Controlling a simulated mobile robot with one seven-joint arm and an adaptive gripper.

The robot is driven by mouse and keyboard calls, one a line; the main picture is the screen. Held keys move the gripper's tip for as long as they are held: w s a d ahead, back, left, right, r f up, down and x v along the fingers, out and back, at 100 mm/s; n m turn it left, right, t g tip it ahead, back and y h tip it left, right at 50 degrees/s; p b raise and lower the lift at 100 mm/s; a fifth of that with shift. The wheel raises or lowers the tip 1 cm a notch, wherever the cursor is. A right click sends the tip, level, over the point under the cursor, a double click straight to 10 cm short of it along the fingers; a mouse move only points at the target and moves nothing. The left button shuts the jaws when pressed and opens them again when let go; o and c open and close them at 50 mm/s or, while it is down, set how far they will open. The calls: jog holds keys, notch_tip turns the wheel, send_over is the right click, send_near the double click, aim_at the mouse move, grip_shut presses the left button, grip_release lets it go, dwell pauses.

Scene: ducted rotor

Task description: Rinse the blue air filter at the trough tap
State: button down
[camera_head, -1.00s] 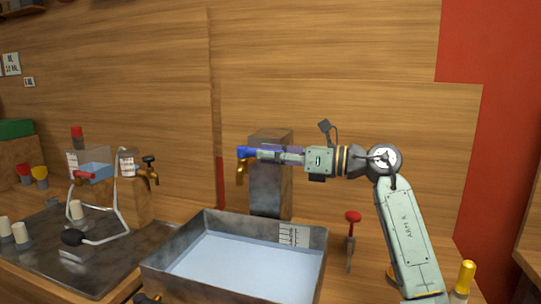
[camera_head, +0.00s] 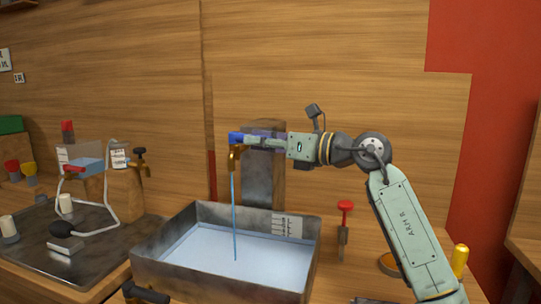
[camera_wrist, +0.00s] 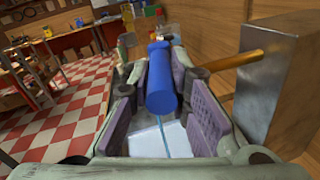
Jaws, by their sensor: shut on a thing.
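The trough tap (camera_head: 235,157) is brass and sticks out from a grey metal post (camera_head: 265,180). A thin blue stream of water (camera_head: 235,215) falls from it into the grey trough (camera_head: 160,275), which holds pale water.
A red-handled tool (camera_head: 344,222) stands right of the trough. A wooden wall closes the back.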

jog(key=shift+s+a+f+m+t, duration=0.1)
jog(key=shift+s+f+m+t, duration=0.1)
jog(key=shift+m+t, duration=0.15)
jog(key=shift+r+t+h+b, duration=0.15)
jog(key=shift+t+h+b, duration=0.15)
jog(key=shift+t+h, duration=0.1)
jog(key=shift+g, duration=0.25)
jog(key=c, duration=1.5)
grip_release()
jog(key=v, duration=1.2)
